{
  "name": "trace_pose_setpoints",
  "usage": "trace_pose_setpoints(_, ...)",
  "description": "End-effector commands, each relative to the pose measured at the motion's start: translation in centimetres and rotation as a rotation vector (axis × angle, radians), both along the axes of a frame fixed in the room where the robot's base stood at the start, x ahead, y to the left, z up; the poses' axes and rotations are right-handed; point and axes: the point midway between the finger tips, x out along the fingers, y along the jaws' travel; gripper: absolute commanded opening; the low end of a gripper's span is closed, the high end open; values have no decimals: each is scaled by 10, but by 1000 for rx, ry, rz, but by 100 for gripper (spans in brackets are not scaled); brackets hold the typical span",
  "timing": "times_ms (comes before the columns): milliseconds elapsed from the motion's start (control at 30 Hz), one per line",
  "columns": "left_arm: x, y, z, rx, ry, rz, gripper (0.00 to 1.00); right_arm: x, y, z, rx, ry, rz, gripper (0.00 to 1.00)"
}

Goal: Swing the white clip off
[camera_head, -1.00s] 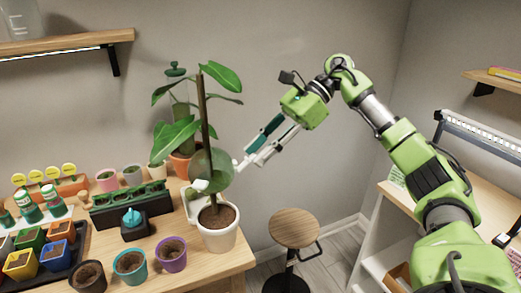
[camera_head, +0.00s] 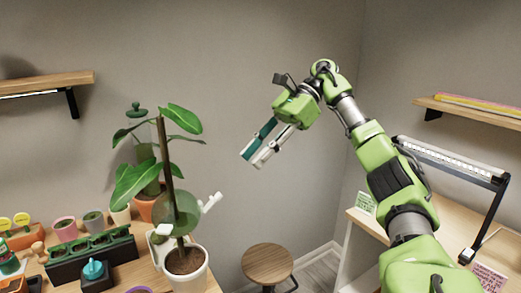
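The plant stands in a white pot (camera_head: 187,275) on the wooden table, with a brown stake (camera_head: 165,155) rising from it. My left gripper is not in view.
A second plant in a terracotta pot (camera_head: 148,207) stands behind. Small pots, a dark green planter tray (camera_head: 92,256) and a teal-topped item (camera_head: 94,270) crowd the table's left. A wooden stool (camera_head: 267,263) stands at right. The space before the wall is clear.

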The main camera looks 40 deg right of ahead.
Motion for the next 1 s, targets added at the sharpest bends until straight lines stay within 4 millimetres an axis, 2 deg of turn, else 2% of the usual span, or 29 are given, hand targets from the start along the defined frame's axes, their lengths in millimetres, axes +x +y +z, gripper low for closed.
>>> trace_pose_setpoints(300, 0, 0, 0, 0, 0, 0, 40, -2, -9, 6, 1, -3, -6, 28)
trace_pose_setpoints(1000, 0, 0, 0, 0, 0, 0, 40, -2, -10, 6, 2, -1, -6, 28)
